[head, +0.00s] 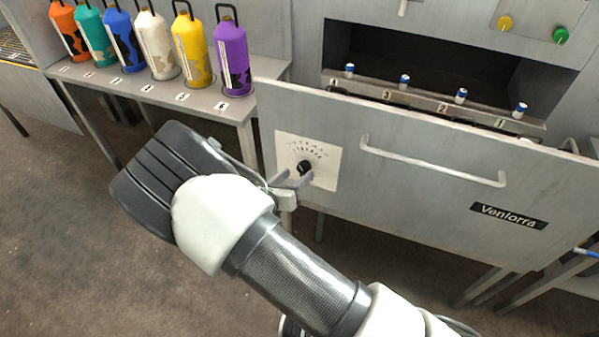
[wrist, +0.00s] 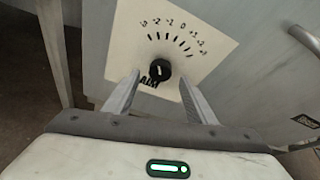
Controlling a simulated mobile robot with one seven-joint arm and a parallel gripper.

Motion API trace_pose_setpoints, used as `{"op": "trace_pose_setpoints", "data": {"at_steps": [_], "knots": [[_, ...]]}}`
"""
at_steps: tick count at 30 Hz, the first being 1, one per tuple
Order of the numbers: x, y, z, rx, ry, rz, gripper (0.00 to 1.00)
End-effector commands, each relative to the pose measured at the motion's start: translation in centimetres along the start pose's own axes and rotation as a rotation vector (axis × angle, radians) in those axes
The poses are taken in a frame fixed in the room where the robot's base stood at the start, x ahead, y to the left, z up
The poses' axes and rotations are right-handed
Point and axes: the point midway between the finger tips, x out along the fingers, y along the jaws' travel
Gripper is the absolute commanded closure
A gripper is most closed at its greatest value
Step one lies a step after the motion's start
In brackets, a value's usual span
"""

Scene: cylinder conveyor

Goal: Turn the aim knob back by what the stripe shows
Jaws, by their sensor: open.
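The aim knob (head: 304,168) is a small black dial on a white scale plate (head: 327,170) on the front panel. In the wrist view the knob (wrist: 160,70) carries a short white mark that points roughly up toward the scale. The plate (wrist: 205,45) there shows ticks and numbers with 0 near the middle, and a partly covered label below the knob. My gripper (head: 294,179) is at the panel in front of the knob. In the wrist view its open fingers (wrist: 158,80) stand on either side of the knob, with a gap on each side. I cannot make out a stripe.
The grey panel (head: 400,200) has a long handle (head: 432,162) right of the plate. Behind its top edge is a numbered ledge with blue-and-white capped pieces (head: 404,82). Several coloured bottles, including a purple one (head: 232,60), stand on a shelf at left.

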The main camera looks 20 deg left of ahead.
Motion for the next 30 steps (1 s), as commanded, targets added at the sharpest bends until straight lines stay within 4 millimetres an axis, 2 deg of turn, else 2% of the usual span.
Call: {"op": "trace_pose_setpoints", "data": {"at_steps": [1, 9, 15, 21, 30], "knots": [[-1.4, 0.1, 0.2, 0.0, 0.0, 0.004, 0.49], [-8.1, 0.1, 0.1, -0.001, 0.0, 0.004, 0.49], [-12.0, 0.1, 0.1, -0.001, 0.0, 0.004, 0.49], [-13.8, 0.0, 0.0, -0.001, 0.0, 0.001, 0.49], [-14.1, 0.0, 0.0, -0.001, 0.0, 0.0, 0.49]]}}
